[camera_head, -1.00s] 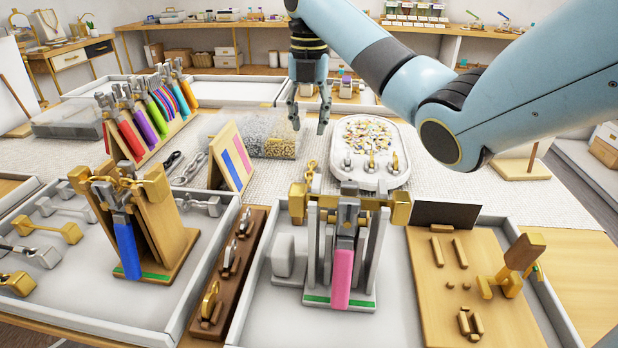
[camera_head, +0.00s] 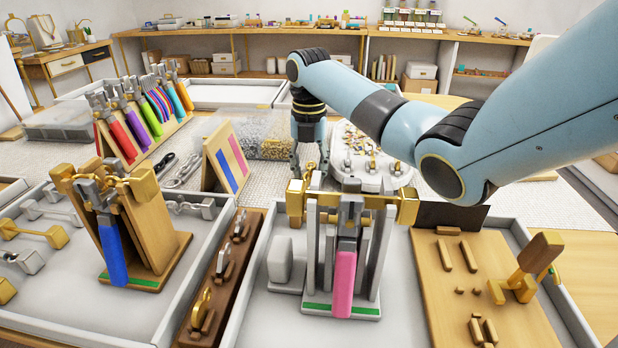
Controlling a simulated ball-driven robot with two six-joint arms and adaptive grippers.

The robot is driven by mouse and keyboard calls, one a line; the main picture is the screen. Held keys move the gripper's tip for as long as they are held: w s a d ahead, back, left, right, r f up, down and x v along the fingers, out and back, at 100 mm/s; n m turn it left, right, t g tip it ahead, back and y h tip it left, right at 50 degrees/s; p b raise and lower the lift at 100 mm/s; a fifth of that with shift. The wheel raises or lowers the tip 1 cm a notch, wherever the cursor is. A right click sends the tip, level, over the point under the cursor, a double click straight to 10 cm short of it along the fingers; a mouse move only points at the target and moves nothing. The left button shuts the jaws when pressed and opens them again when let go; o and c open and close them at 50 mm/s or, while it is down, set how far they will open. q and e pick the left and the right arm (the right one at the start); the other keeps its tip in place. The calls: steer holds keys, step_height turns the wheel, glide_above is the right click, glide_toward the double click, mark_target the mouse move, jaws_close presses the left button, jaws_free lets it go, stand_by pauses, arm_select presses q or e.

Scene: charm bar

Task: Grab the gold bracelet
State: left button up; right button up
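A gold chain bracelet (camera_head: 309,168) shows just behind the top left of a grey stand (camera_head: 372,262) with a pink-handled tool (camera_head: 345,283). My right gripper (camera_head: 309,173) is lowered at this chain, pointing down. Its two fingers look apart, one on each side of the gold links. The fingertips are partly hidden behind the stand's gold end piece, and I cannot tell whether they touch the chain. Another gold chain (camera_head: 117,184) lies across the top of a wooden stand (camera_head: 165,240) with a blue-handled tool (camera_head: 112,256). My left gripper is not in view.
A white tray of coloured beads (camera_head: 402,178) stands behind, partly hidden by my arm. A wooden board (camera_head: 447,300) with small wooden pieces lies at the right. A brown rack with rings (camera_head: 243,262) sits between the stands. A rack of colourful tools (camera_head: 150,130) stands at the left.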

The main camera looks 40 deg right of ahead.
steer(key=shift+f, duration=0.1)
steer(key=shift+c, duration=0.2)
jaws_close()
